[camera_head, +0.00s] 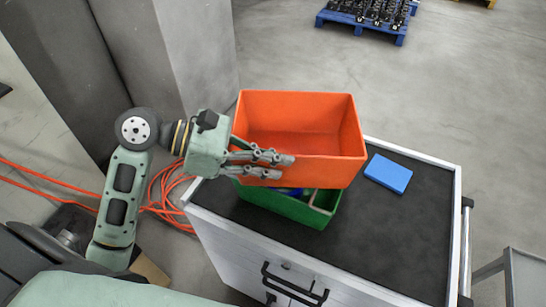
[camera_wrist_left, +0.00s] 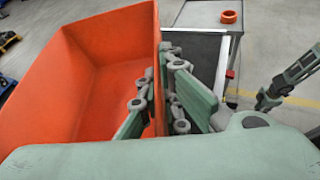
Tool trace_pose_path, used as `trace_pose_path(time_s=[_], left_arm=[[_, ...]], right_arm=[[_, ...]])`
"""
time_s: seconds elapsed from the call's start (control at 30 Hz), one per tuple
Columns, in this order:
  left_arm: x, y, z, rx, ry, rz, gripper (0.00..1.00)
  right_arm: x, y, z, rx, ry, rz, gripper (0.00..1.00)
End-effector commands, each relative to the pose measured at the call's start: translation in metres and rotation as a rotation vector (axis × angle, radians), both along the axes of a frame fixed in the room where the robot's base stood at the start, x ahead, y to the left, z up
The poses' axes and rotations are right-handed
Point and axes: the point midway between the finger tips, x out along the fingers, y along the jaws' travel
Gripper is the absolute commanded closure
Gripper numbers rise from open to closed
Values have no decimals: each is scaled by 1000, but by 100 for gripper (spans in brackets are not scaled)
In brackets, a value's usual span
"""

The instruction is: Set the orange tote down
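The orange tote (camera_head: 300,172) is an open, empty-looking box in the head view, roughly level. It hangs above the back left of the cabinet top and over a green bin (camera_head: 295,208), partly covering it. I cannot tell whether the two touch. My left gripper (camera_head: 285,168) is shut on the tote's near wall. In the left wrist view, the tote (camera_wrist_left: 100,85) fills the left side, and my left gripper (camera_wrist_left: 157,105) has fingers on both sides of its wall. What seems to be my right gripper (camera_wrist_left: 285,80) shows at the right; its opening is unclear.
The cabinet (camera_head: 390,240) has a dark mat top with a pale rim. A blue box (camera_head: 388,173) lies on it, right of the tote. The mat's front and right are clear. A blue pallet (camera_head: 365,22) with dark parts stands behind. Orange cable (camera_head: 165,195) lies on the floor.

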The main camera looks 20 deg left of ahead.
Motion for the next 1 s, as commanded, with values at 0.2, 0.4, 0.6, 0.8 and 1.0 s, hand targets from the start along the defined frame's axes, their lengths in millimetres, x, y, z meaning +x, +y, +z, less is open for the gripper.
trace_pose_path(time_s=[0.2,0.4,0.6,0.8,1.0], left_arm=[[0,0,-1,-2,-5,0,91],[0,0,-2,-1,-2,0,73],[0,0,-2,-1,0,0,73],[-3,6,-2,2,5,1,73],[-15,37,11,5,4,4,73]], right_arm=[[0,0,0,0,0,0,75],[0,3,0,3,0,-1,75],[0,5,0,6,0,0,75],[2,4,0,4,-2,1,75],[1,3,0,3,-1,1,75]])
